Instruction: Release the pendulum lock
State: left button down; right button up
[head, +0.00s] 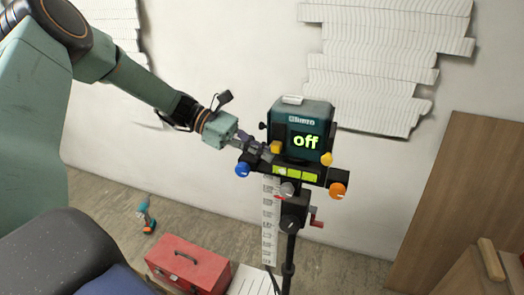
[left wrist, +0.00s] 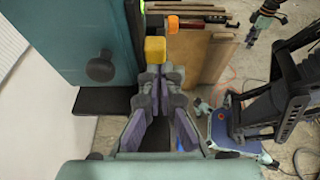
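A dark teal laser level (head: 303,118) reading "off" stands upright on a black mount. A yellow knob (head: 275,147) sits at the lower left of its front; a second yellow knob (head: 326,159) is at the lower right. I cannot tell which part is the pendulum lock. My left gripper (head: 264,152) is beside the level's left side, its fingertips close to the left yellow knob. In the left wrist view, the fingers (left wrist: 162,76) are drawn together just short of a yellow knob (left wrist: 154,50); contact is unclear. My right gripper is not in view.
The mount has a blue knob (head: 242,169), an orange knob (head: 338,189) and a green vial strip (head: 295,173). A scale strip (head: 270,222) hangs beside the tripod column (head: 290,250). A red toolbox (head: 187,264), a drill (head: 147,216) and a wooden board (head: 450,200) stand around.

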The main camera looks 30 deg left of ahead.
aim_at(278, 145)
pick_arm(q)
jog(key=r+p, duration=0.1)
jog(key=r, duration=0.1)
jog(key=r+p, duration=0.1)
jog(key=r, duration=0.1)
jog(key=shift+s+a+p, duration=0.1)
jog(key=shift+s+p, duration=0.2)
jog(key=shift+s, duration=0.05)
jog(key=shift+w+a+f, duration=0.1)
jog(key=shift+w, duration=0.2)
jog(key=shift+s, duration=0.1)
jog(key=shift+a+r, duration=0.1)
jog(key=shift+r, duration=0.2)
